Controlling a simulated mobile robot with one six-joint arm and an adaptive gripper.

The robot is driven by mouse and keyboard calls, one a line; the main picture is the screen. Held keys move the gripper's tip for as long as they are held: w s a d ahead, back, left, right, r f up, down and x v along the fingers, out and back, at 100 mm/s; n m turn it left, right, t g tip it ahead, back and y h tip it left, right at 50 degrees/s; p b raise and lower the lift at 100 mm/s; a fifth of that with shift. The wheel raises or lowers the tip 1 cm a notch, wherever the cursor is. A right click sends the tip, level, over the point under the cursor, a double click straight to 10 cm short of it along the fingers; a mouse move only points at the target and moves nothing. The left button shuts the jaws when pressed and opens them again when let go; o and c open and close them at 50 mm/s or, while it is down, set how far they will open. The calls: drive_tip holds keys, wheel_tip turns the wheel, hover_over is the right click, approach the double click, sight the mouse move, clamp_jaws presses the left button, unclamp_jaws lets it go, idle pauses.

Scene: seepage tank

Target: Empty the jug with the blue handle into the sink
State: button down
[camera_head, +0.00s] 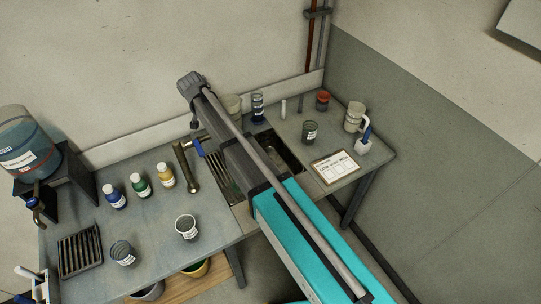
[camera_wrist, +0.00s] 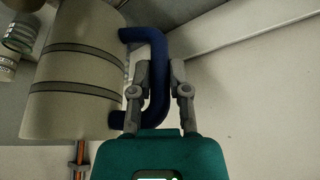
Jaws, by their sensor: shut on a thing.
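The jug (camera_wrist: 75,85) is cream with two grey bands and a blue handle (camera_wrist: 158,55); it fills the left of the wrist view. My gripper (camera_wrist: 160,68) has its two fingers shut on the handle, one on each side. The jug's inside and contents are hidden. In the head view a cream piece, likely this jug (camera_head: 232,102), shows behind my arm at the back of the bench; my gripper is hidden there. The sink (camera_head: 283,150) is a dark basin in the bench, partly covered by my arm. A tap (camera_head: 187,168) with a blue lever stands left of it.
A clipboard (camera_head: 335,167) lies in front. Several bottles (camera_head: 140,187) and cups stand on the left bench.

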idle(0.4)
wheel_tip(320, 180, up, 5)
drive_tip(key=p, duration=0.5)
drive_tip(key=shift+r, duration=0.15)
idle(0.4)
